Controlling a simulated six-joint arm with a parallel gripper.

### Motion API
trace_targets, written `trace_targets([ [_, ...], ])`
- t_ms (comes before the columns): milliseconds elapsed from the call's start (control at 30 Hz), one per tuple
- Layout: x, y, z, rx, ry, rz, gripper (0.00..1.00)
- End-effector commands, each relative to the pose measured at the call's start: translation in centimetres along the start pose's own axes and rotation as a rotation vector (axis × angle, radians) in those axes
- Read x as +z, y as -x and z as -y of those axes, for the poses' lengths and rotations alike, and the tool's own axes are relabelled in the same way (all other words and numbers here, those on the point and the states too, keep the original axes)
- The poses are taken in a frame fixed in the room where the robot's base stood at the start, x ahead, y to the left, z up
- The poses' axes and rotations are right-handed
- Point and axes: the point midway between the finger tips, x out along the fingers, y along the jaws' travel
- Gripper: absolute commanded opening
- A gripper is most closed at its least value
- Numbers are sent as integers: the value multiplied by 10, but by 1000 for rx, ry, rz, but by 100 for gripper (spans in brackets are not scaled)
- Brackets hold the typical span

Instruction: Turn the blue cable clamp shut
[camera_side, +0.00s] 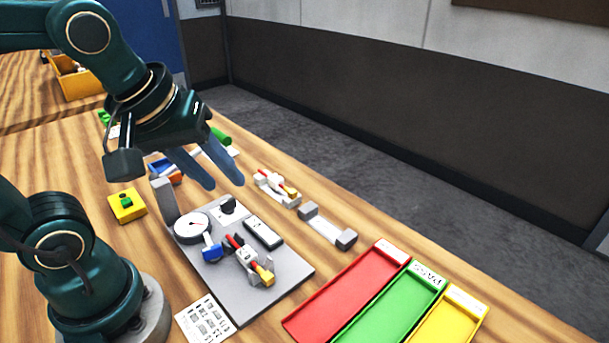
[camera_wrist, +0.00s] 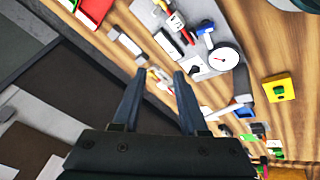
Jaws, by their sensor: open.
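A small blue part that looks like the cable clamp (camera_side: 212,253) sits on the grey plate (camera_side: 224,290), just in front of the round white gauge. It also shows in the wrist view (camera_wrist: 205,27), near the gauge. It is small, and I cannot tell how far it is turned. My gripper (camera_side: 225,183) is open and empty, with its two blue-grey fingers apart above the back of the plate. It is behind the blue part and clear of it. The fingers also show in the wrist view (camera_wrist: 160,74).
The plate also carries the gauge (camera_side: 192,227), a black knob (camera_side: 228,206), a dark block (camera_side: 263,232) and a red-and-yellow fixture (camera_side: 247,258). Red (camera_side: 345,292), green (camera_side: 390,305) and yellow (camera_side: 447,318) trays lie to the right. A yellow box with a green button (camera_side: 127,205) stands left.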

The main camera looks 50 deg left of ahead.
Motion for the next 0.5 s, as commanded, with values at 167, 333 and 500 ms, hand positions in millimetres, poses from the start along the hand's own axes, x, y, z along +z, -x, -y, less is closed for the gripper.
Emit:
trace_targets([
  [167,3,3,-5,27,-144,10,42],
  [333,4,3,-6,34,-223,15,42],
  [500,4,3,-6,34,-245,15,42],
])
